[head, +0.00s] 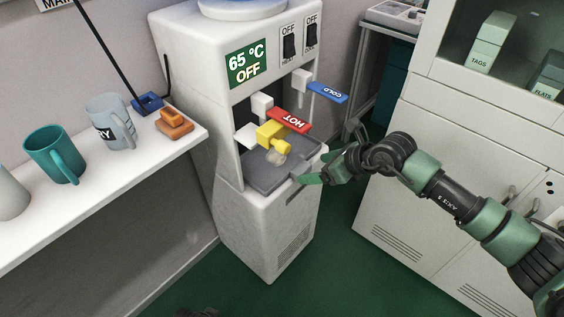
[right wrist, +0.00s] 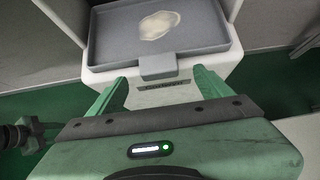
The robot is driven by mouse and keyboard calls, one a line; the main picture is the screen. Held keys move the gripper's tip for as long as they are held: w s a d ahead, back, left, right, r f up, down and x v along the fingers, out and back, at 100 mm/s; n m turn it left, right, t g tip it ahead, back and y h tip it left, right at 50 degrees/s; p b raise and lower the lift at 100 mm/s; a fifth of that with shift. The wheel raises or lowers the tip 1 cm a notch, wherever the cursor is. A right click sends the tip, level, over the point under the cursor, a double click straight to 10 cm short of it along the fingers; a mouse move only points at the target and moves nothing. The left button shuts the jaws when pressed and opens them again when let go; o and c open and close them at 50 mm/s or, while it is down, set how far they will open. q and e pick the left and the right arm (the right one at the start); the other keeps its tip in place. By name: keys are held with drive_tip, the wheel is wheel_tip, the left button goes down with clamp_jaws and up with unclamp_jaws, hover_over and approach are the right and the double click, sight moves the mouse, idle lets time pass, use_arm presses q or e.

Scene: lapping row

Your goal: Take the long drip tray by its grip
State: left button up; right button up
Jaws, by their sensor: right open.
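The long drip tray (head: 262,178) is grey and shallow and sits in the lower bay of the white water dispenser. A pale wet patch lies on it. In the right wrist view the tray (right wrist: 105,42) is straight ahead, with its short grey grip (right wrist: 157,67) sticking out at the middle of its front edge. My right gripper (head: 314,177) is open and empty in front of the tray. In the right wrist view its two green fingers (right wrist: 160,84) stand to either side, just short of the grip.
Above the tray are a red HOT lever (head: 290,121), a blue COLD lever (head: 328,93) and a yellow fitting (head: 272,136). The white shelf (head: 185,148) at left holds mugs, including a teal mug (head: 55,153). A white cabinet (head: 385,215) stands at right.

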sight(306, 170)
drive_tip(key=x, duration=0.4)
drive_tip(key=shift+b, duration=0.3)
drive_tip(key=shift+w+a+f, duration=0.2)
drive_tip(key=shift+a+f, duration=0.1)
drive_tip(key=c, duration=1.4)
use_arm(q)
drive_tip(key=shift+w+r, duration=0.15)
drive_tip(key=shift+r, duration=0.4)
drive_tip(key=shift+w+r, duration=0.15)
drive_tip(key=shift+r, duration=0.4)
use_arm(e)
drive_tip(key=shift+c, duration=0.7)
drive_tip(key=shift+r, duration=0.15)
